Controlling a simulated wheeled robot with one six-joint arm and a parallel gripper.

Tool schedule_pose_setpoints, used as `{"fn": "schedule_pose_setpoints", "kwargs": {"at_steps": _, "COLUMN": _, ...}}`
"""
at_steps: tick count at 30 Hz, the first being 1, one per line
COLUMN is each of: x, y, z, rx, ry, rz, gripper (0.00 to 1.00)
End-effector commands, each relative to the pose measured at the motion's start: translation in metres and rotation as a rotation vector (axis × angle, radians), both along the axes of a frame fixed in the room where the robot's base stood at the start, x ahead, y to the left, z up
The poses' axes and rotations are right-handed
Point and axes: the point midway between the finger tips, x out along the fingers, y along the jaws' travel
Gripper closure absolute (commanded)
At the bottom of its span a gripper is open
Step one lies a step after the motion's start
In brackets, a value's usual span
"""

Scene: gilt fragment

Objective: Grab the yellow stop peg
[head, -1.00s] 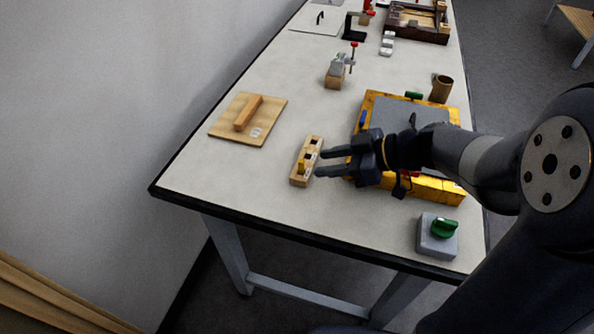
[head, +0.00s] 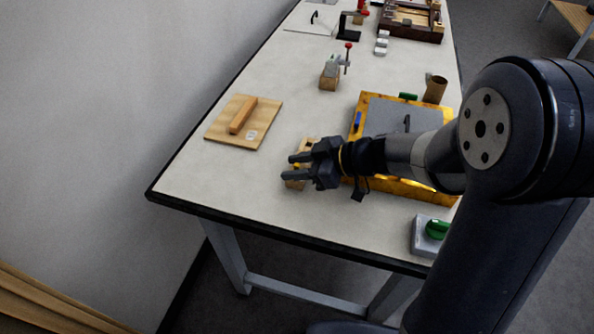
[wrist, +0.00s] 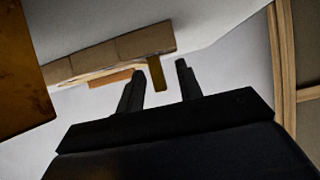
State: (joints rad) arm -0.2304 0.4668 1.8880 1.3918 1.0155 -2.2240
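The yellow stop peg (wrist: 157,73) stands out from a small wooden block (wrist: 110,50) in the wrist view. In the head view a bit of the peg (head: 297,166) shows between my fingers, and my gripper covers much of the block (head: 308,147). My gripper (head: 288,167) is open, its two dark fingers pointing left over the block. In the wrist view the peg appears in the gap between the fingertips, nearer the left one, with no clear contact. The depth between peg and fingers is hard to tell.
A yellow-framed grey panel (head: 360,109) lies right of the block, under my arm. A wooden board with a bar (head: 222,137) lies to the left. A grey box with a green knob (head: 425,242) sits near the front edge. A small clamp (head: 331,68) stands behind.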

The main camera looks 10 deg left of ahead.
Motion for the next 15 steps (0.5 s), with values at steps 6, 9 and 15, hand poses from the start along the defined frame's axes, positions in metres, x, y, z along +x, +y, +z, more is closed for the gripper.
{"fn": "schedule_pose_setpoints", "kwargs": {"at_steps": 6, "x": 0.0001, "y": -0.0003, "z": 0.0001, "rx": 0.0, "ry": 0.0, "rz": 0.0, "gripper": 0.84}}
{"fn": "schedule_pose_setpoints", "kwargs": {"at_steps": 9, "x": 0.0001, "y": -0.0003, "z": 0.0003, "rx": 0.0, "ry": 0.0, "rz": 0.0, "gripper": 0.92}}
{"fn": "schedule_pose_setpoints", "kwargs": {"at_steps": 15, "x": 0.0001, "y": -0.0003, "z": 0.0003, "rx": 0.0, "ry": 0.0, "rz": 0.0, "gripper": 1.0}}
